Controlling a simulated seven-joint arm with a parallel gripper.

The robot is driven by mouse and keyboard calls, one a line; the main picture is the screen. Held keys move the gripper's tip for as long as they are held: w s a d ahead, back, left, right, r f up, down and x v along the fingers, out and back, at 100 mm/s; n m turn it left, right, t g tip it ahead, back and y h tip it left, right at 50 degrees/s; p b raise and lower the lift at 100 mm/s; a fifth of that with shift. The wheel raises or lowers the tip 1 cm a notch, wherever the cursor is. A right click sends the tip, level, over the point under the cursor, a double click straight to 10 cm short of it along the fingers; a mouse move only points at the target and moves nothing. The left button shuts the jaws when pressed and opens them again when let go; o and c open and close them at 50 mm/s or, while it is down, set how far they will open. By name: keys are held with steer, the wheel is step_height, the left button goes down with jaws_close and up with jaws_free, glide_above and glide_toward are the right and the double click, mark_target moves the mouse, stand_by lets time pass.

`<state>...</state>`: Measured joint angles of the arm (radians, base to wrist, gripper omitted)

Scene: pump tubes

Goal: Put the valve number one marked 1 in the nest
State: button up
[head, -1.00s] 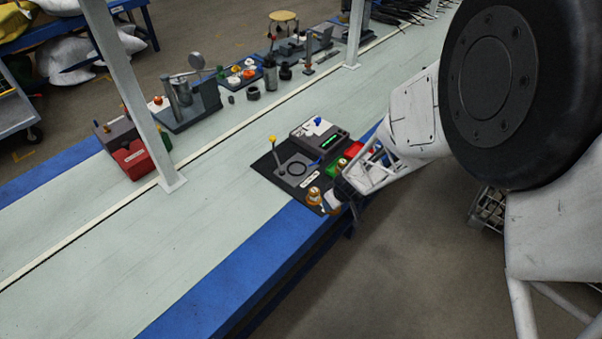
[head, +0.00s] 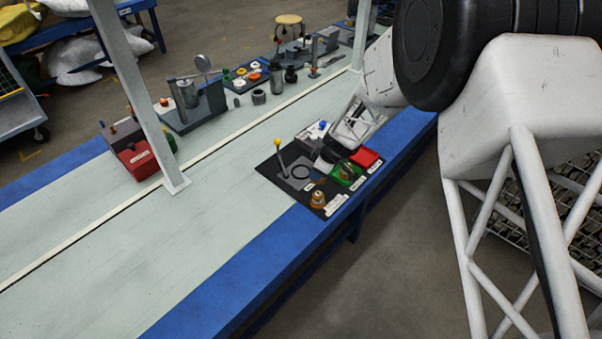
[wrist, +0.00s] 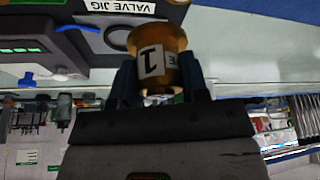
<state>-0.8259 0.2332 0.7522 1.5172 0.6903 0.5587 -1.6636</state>
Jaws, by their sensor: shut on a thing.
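My gripper (wrist: 158,85) is shut on a brass valve (wrist: 155,42) with a white label reading 1, seen in the wrist view between the two dark fingers. The valve jig plate (wrist: 82,44) with the dark ring of the nest lies just behind the valve in that view. In the head view my gripper (head: 325,163) is over the jig mat, close beside the nest ring (head: 300,172). The held valve is mostly hidden there. I cannot tell its height above the nest.
A post with a yellow knob (head: 278,143) stands left of the nest. A second brass valve (head: 318,199) stands on the mat's front part. A green tray (head: 348,173) and a red tray (head: 365,157) lie to the right. A box with a green display (wrist: 20,48) is close by.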

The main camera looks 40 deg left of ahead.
steer(key=w+a+r+n+g+h, duration=0.1)
steer(key=w+a+n, duration=0.3)
steer(key=a, duration=0.7)
steer(key=n, duration=0.2)
steer(key=shift+a+r+n+g, duration=0.3)
steer(key=shift+r+g, duration=0.1)
steer(key=shift+f, duration=0.15)
glide_above(297, 173)
steer(key=w, duration=0.1)
steer(key=shift+w+d+f, duration=0.1)
steer(key=shift+d+f, duration=0.1)
steer(key=shift+f, duration=1.3)
steer(key=shift+w+d+f, duration=0.1)
steer(key=shift+d+f, duration=0.1)
steer(key=shift+f, duration=1.3)
steer(key=shift+f, duration=0.15)
steer(key=shift+f, duration=1.75)
steer(key=shift+f, duration=0.15)
steer(key=o, duration=1.2)
steer(key=shift+h, duration=0.3)
